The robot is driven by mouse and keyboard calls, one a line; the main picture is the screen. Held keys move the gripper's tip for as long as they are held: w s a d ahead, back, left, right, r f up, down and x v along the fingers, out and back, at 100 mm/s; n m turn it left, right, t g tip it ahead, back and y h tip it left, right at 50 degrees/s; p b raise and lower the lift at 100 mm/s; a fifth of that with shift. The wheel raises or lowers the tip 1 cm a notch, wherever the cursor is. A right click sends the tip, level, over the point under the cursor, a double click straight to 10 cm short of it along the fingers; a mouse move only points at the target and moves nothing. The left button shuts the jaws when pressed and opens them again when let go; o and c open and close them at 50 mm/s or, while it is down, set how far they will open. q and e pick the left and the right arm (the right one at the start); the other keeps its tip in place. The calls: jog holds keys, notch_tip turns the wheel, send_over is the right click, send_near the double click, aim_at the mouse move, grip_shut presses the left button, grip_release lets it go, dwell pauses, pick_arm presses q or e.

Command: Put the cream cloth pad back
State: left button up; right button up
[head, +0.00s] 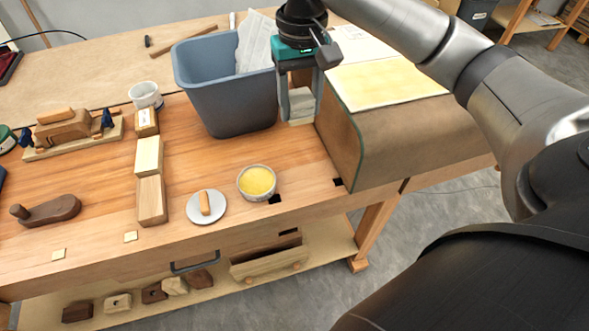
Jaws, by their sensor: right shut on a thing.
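My right gripper (301,108) hangs over the bench between the blue-grey bin and the brown curved form. It is shut on a pale grey-cream block-like thing (301,100), which looks like the cloth pad. The pad sits between the two fingers, close to the bench top. I cannot tell whether it touches the wood. An open round tin (257,181) with yellow contents stands near the front of the bench. Its likely lid, a grey disc (193,208) with a wooden piece on it, lies to its left. My left gripper is not in view.
The blue-grey bin (228,100) stands just left of the gripper, with a pale sheet in it. The brown curved form (420,135), with a yellowish top, stands just right. The front bench middle is mostly clear.

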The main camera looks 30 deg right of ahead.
aim_at(299, 181)
notch_tip(299, 181, down, 20)
jog(key=b, duration=0.4)
jog(key=shift+r+b, duration=0.25)
jog(key=shift+b, duration=0.15)
jog(key=o, duration=1.2)
jog(key=shift+f, duration=0.1)
jog(key=shift+r, duration=0.2)
notch_tip(299, 181, up, 12)
jog(key=p, duration=0.3)
